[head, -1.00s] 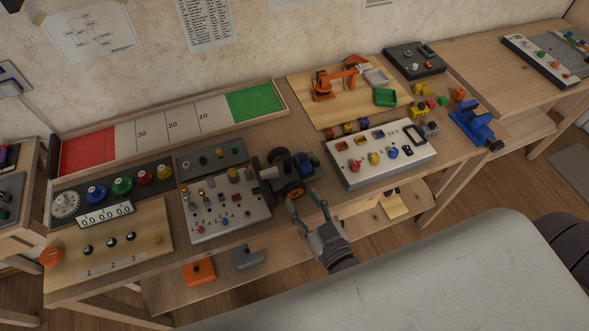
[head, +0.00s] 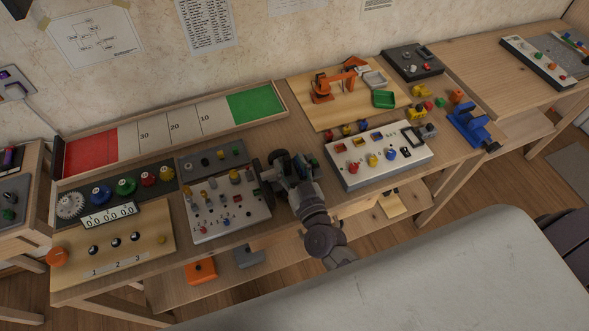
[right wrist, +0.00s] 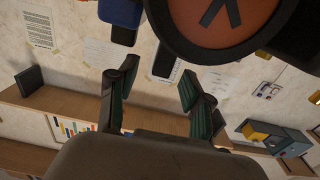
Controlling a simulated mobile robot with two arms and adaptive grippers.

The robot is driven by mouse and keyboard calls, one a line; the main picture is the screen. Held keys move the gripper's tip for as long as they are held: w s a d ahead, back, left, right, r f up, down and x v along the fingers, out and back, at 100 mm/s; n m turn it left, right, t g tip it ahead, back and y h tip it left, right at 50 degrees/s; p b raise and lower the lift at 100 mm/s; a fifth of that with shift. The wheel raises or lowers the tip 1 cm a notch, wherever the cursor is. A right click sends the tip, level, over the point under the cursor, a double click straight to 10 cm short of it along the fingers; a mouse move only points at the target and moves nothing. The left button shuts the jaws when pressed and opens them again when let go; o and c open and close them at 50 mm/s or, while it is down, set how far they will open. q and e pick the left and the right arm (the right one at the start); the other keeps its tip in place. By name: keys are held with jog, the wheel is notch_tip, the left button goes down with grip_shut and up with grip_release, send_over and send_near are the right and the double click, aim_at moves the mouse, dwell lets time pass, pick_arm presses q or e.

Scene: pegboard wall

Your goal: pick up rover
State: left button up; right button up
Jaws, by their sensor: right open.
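The rover (head: 273,176) is a dark wheeled vehicle standing on the workbench, just right of the white component panel. My right gripper (head: 301,178) is over the rover's near right side and hides part of it, including the orange-hubbed wheel. In the right wrist view, that wheel (right wrist: 228,18) fills the upper right, close beyond the fingers. My right gripper there (right wrist: 158,78) is open, its two green-padded fingers apart with nothing held between them. I cannot tell whether a finger touches the rover. My left gripper is not in view.
The white component panel (head: 228,213) is close on the rover's left. A white button box (head: 380,163) stands to its right, with some bare bench between. A green-and-red track board (head: 185,122) lies behind. The bench's front edge passes under my right arm.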

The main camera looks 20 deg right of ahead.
jog(key=w, duration=0.2)
jog(key=shift+w, duration=0.35)
jog(key=shift+s, duration=0.1)
grip_shut()
jog(key=shift+r, duration=0.1)
